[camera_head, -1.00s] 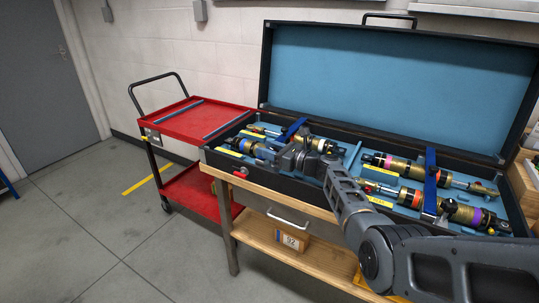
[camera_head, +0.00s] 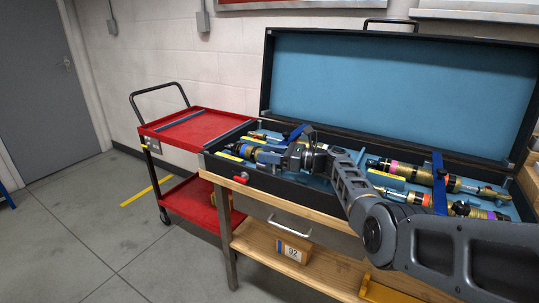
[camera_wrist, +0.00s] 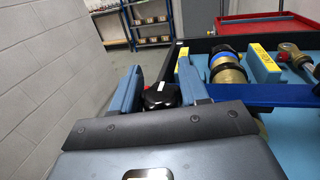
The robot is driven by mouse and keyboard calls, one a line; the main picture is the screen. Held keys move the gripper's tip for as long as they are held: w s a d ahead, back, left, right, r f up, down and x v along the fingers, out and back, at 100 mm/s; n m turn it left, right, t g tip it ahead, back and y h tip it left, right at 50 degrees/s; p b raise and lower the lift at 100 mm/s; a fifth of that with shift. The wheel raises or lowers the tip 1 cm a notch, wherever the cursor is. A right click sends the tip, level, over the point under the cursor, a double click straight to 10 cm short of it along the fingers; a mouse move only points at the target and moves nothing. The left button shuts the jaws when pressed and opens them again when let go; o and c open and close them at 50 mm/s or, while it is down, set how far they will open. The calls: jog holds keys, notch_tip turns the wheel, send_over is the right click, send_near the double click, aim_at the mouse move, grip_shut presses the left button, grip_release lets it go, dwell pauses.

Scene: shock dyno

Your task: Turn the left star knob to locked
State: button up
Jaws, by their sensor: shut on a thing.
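The left star knob (camera_wrist: 160,96) is a black knob between the two blue-grey fingers of my gripper (camera_wrist: 159,72) in the wrist view. My gripper is shut on it. The knob sits at the near end of the left blue clamp bar (camera_wrist: 275,96), which crosses a gold-bodied shock (camera_wrist: 228,70). In the head view my gripper (camera_head: 290,155) is over the left part of the open black case (camera_head: 285,187), and the hand hides the knob. The left blue bar (camera_head: 297,132) shows just behind the hand. No locked mark is readable.
A second blue bar (camera_head: 439,185) crosses more shocks (camera_head: 406,170) on the case's right. The raised lid (camera_head: 400,90) stands behind. A red cart (camera_head: 200,130) is at the left. A wall runs close along the wrist view's left.

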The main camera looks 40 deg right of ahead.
jog(key=o, duration=1)
jog(key=shift+c, duration=0.2)
jog(key=v, duration=0.7)
jog(key=shift+s+d, duration=0.2)
jog(key=shift+s, duration=0.1)
